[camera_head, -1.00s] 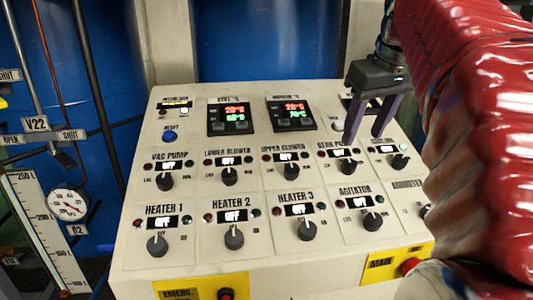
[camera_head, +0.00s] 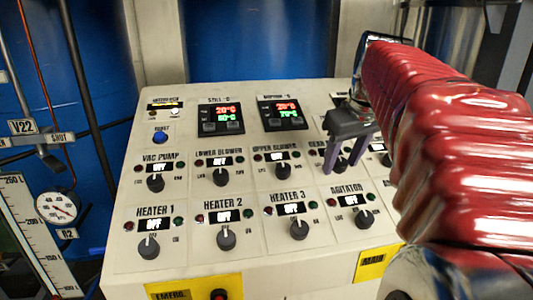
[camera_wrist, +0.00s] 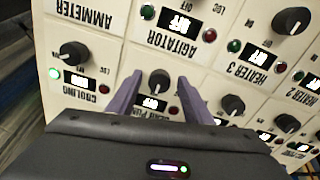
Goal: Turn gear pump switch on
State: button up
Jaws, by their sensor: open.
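The gear pump switch is a black rotary knob on the cream control panel. In the wrist view the gear pump knob (camera_wrist: 159,82) lies between my two purple fingertips, with a small display (camera_wrist: 152,103) below it and a red lamp beside it. I cannot tell whether the fingers touch the knob. In the head view my gripper (camera_head: 341,168) is over the gear pump position, its fingers reaching down at the panel and spread apart. There the fingers hide much of the gear pump's label and display. My gripper (camera_wrist: 160,80) is open in the wrist view.
Close neighbours are the upper blower knob (camera_head: 283,171), the agitator knob (camera_head: 364,218) and the cooling knob (camera_wrist: 74,53), which has a lit green lamp. Heater knobs fill the front row. A yellow emergency plate (camera_head: 195,288) is on the front face.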

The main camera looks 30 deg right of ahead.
jog(key=shift+c, duration=0.4)
jog(key=c, duration=1)
jog(key=shift+m, duration=0.4)
jog(key=m, duration=1.1)
jog(key=shift+w+r, duration=0.1)
jog(key=o, duration=1.1)
